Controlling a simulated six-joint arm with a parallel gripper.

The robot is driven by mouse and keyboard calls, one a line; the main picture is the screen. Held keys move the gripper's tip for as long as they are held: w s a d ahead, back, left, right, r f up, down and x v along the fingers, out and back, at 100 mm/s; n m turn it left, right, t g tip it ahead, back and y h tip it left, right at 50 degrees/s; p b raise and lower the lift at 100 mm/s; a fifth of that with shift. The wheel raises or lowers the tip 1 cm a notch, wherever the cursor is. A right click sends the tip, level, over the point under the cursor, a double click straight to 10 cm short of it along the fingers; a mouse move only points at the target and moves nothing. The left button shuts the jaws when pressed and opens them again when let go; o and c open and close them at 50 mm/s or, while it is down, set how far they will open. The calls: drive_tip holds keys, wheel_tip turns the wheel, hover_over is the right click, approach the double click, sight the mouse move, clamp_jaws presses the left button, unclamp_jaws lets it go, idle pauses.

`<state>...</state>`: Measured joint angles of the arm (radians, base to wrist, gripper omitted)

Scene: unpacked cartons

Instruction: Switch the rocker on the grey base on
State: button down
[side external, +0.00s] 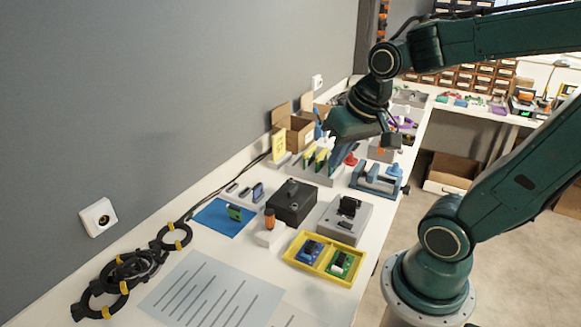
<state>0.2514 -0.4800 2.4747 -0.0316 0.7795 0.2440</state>
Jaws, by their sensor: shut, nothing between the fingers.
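The grey base (340,225) is a light grey box on the bench, right of a black box (292,208). A black rocker (349,205) sits on its top. Its tilt is too small to read, so I cannot tell whether it is on or off. My gripper (335,162) points down behind the grey base as seen here, above the bench and near a rack of upright boards. It is shut and empty, apart from the rocker. The fingertips are small and hard to make out against the things behind.
A yellow tray (291,257) with blue and green boards lies in front of the grey base. A white block with an orange-topped piece (269,219) stands left. A blue vise (378,180) stands behind right. Black cable coils (118,273) and a printed sheet (212,290) lie front left.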

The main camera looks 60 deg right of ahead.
drive_tip(key=w+d+f+m+g, duration=0.2)
drive_tip(key=d+f+m, duration=0.4)
drive_tip(key=d, duration=0.1)
drive_tip(key=m, duration=0.7)
hover_over(343, 223)
drive_tip(key=s, duration=0.2)
drive_tip(key=s+x, duration=0.1)
drive_tip(key=x, duration=0.6)
drive_tip(key=shift+s+a+f+g+y, duration=0.1)
drive_tip(key=shift+f+g+y, duration=0.05)
drive_tip(key=shift+g+y, duration=0.25)
drive_tip(key=shift+f, duration=0.2)
drive_tip(key=shift+w+f, duration=0.3)
drive_tip(key=shift+f, duration=1.95)
drive_tip(key=shift+w+f, duration=0.25)
drive_tip(key=shift+f, duration=2)
drive_tip(key=shift+w+f, duration=0.3)
drive_tip(key=shift+f, duration=1.95)
